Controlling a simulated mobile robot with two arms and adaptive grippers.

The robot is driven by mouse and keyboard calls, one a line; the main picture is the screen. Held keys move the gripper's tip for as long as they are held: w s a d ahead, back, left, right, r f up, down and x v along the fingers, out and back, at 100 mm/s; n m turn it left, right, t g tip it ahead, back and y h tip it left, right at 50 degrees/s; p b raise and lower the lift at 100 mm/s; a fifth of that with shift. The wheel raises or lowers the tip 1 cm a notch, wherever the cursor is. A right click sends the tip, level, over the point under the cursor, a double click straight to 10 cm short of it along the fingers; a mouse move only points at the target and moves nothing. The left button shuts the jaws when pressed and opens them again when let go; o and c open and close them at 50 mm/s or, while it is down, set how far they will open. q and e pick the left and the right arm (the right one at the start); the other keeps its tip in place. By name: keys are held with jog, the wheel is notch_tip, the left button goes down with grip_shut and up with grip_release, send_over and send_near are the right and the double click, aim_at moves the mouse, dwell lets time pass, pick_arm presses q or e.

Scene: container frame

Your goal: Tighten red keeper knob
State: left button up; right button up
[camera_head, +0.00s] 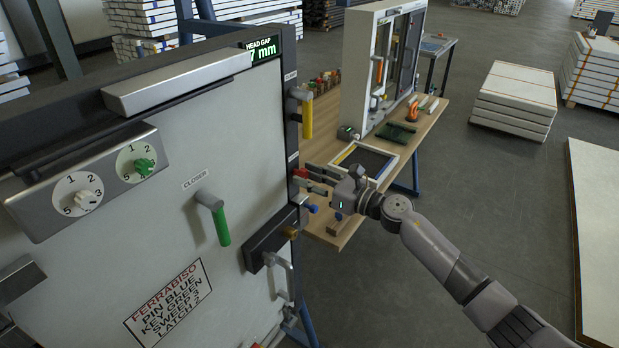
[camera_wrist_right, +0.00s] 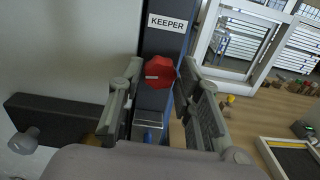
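The red keeper knob (camera_head: 299,172) sits on the right edge of the big panel, partly hidden by my fingers in the head view. In the right wrist view the red knob (camera_wrist_right: 160,71) is faceted with a pale mark, below a KEEPER label (camera_wrist_right: 167,22). My right gripper (camera_head: 310,179) reaches in from the right. Its two fingers are spread, with the knob showing between and just beyond the tips; contact cannot be told.
A blue-ended pin (camera_head: 312,208) and a brass knob (camera_head: 290,232) sit just below. A yellow handle (camera_head: 306,118) is above, a green lever (camera_head: 221,225) on the panel. A workbench (camera_head: 433,121) with a framed tray (camera_head: 392,151) stands behind my gripper.

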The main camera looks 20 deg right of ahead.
grip_shut()
dwell(0.3)
jog(key=m+p, duration=0.1)
jog(key=m, duration=0.3)
jog(key=shift+r, duration=0.1)
jog(key=m+p, duration=0.1)
jog(key=m, duration=0.3)
jog(key=shift+m+p, duration=0.3)
jog(key=shift+p, duration=0.05)
jog(key=m+p, duration=0.2)
jog(key=m, duration=0.3)
jog(key=m+p, duration=0.2)
jog(key=m, duration=0.4)
dwell(0.4)
